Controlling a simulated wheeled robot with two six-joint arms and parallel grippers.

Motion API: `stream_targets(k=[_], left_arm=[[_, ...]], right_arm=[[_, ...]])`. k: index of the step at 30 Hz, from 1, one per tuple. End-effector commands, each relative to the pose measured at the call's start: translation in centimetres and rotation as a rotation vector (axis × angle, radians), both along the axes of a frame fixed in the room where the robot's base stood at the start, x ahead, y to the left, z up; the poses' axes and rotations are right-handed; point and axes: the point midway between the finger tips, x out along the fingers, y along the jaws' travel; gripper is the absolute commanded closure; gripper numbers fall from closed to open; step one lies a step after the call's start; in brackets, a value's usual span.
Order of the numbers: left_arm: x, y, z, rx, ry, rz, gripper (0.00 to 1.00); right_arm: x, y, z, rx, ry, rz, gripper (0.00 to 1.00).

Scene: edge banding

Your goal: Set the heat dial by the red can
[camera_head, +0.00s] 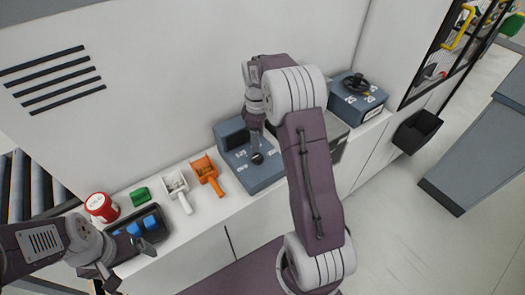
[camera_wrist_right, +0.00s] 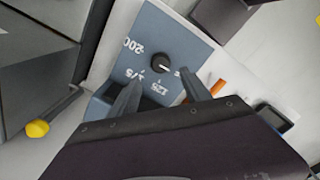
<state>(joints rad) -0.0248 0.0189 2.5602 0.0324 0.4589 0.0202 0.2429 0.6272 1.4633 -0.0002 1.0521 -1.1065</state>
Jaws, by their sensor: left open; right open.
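The red can (camera_head: 102,207) stands at the left end of the white counter; the writing on its white label is too small to read. The heat dial (camera_head: 257,158) is a black knob on the sloped face of a blue-grey box (camera_head: 262,180). In the right wrist view the knob (camera_wrist_right: 163,62) has a small white mark, with white numbers around it, one reading 200. My right gripper (camera_wrist_right: 161,84) is open, its fingertips just short of the knob with the knob between their lines; contact cannot be told. My left gripper (camera_head: 108,276) is open and empty, in front of the dark tray.
The dark tray (camera_head: 118,223) holds blue pieces beside the can. A second box (camera_head: 360,106) with a black handwheel (camera_head: 355,84) stands farther right.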

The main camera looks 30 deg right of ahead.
Motion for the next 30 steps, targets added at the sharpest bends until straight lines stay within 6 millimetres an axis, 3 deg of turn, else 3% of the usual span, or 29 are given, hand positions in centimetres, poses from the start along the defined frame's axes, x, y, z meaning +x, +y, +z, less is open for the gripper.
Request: stream_targets(k=[12,16,23,24,30], left_arm=[[0.0,0.0,2.0,0.000,0.000,0.000,0.09],[0.0,0.0,2.2,0.000,0.000,0.000,0.09],[0.0,0.0,2.1,0.000,0.000,0.000,0.09],[0.0,0.0,2.1,0.000,0.000,0.000,0.09],[0.0,0.0,2.1,0.000,0.000,0.000,0.09]], right_arm=[[-0.1,0.1,-7.4,0.001,0.004,0.000,0.44],[-0.1,0.1,-8.6,0.001,0.001,0.000,0.44],[0.0,0.1,-8.9,0.000,-0.001,0.000,0.44],[0.0,0.1,-8.8,0.000,-0.001,0.000,0.47],[0.0,0.1,-8.8,0.000,-0.001,0.000,1.00]])
